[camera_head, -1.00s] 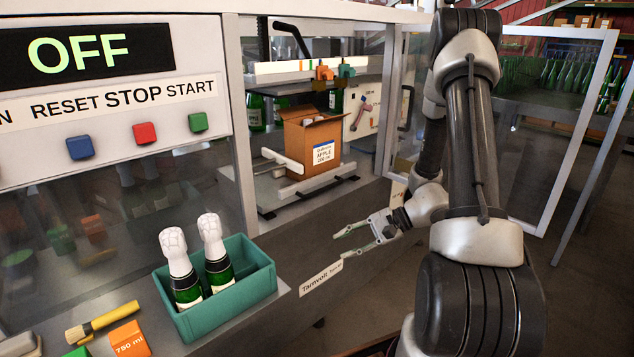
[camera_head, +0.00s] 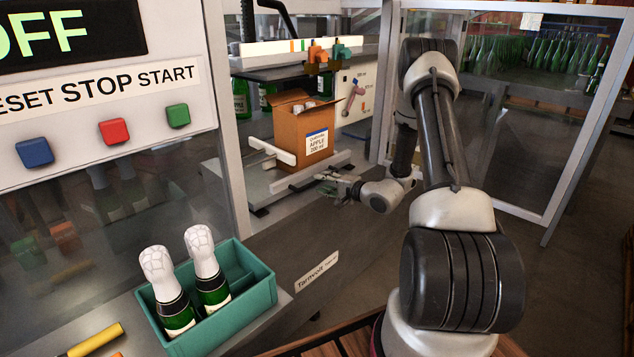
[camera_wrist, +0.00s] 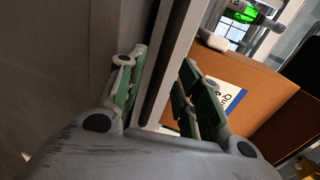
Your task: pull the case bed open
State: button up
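The case bed (camera_head: 308,176) is a low frame with pale rails inside the machine's open bay. An open brown carton (camera_head: 290,138) with an apple label stands on it. My gripper (camera_head: 330,184) is at the front right of the bed, by its front rail. In the wrist view, my gripper (camera_wrist: 160,95) has its green-padded fingers apart, one on each side of a pale and dark bar (camera_wrist: 171,65). I cannot see clear contact between the pads and the bar. The carton (camera_wrist: 262,85) shows beyond the right finger.
A teal crate (camera_head: 262,293) with two foil-topped bottles stands on the front ledge. A glazed door (camera_head: 500,120) stands open at the right. The control panel (camera_head: 85,118) reads OFF. Floor is clear below the bay's right side.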

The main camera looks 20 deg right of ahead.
aim_at(319, 181)
jog(key=shift+x, duration=1.95)
grip_shut()
